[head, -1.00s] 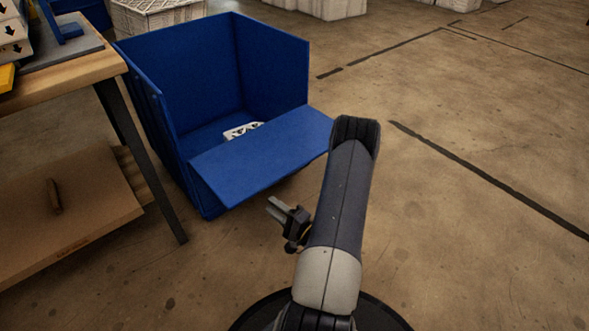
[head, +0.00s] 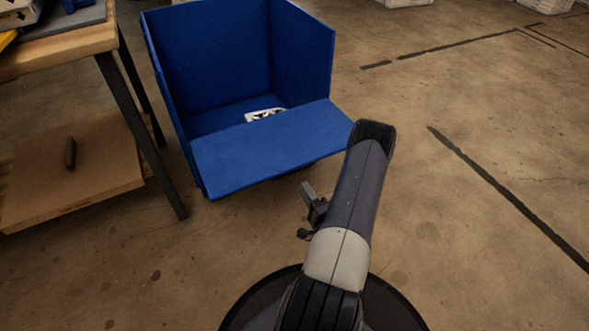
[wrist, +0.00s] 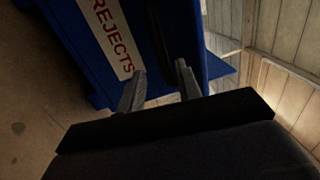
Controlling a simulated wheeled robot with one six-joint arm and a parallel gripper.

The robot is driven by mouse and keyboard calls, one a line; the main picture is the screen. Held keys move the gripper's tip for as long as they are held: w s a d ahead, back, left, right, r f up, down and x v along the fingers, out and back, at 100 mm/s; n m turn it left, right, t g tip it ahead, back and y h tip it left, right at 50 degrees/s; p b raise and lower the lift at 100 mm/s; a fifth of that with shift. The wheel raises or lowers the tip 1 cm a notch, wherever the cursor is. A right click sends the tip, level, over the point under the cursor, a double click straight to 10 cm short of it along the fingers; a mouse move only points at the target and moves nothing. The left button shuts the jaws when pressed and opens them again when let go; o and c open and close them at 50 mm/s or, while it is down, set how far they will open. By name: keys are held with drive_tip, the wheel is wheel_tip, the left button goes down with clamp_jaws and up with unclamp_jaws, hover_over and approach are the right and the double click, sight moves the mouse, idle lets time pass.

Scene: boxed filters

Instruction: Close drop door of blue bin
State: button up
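The blue bin (head: 205,55) stands on the floor at the upper middle of the head view. Its drop door (head: 270,152) is open, folded outward and sloping toward me. A white box with black marks (head: 264,115) lies inside the bin. My gripper (head: 306,188) is low, just in front of and below the door's outer edge, apart from it in the head view. In the wrist view my gripper (wrist: 160,71) has its two fingers spread with nothing between them. Beyond them is the bin's blue face with a white "REJECTS" label (wrist: 108,35). Contact with the bin cannot be told.
A wooden workbench (head: 70,45) with a dark leg and a lower shelf (head: 70,175) stands left of the bin, close to it. Open concrete floor with dark line markings (head: 505,195) lies to the right. White crates stand at the back.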

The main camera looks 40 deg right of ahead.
sight(293, 170)
drive_tip(key=b+x, duration=0.2)
drive_tip(key=x, duration=0.7)
clamp_jaws()
idle(0.4)
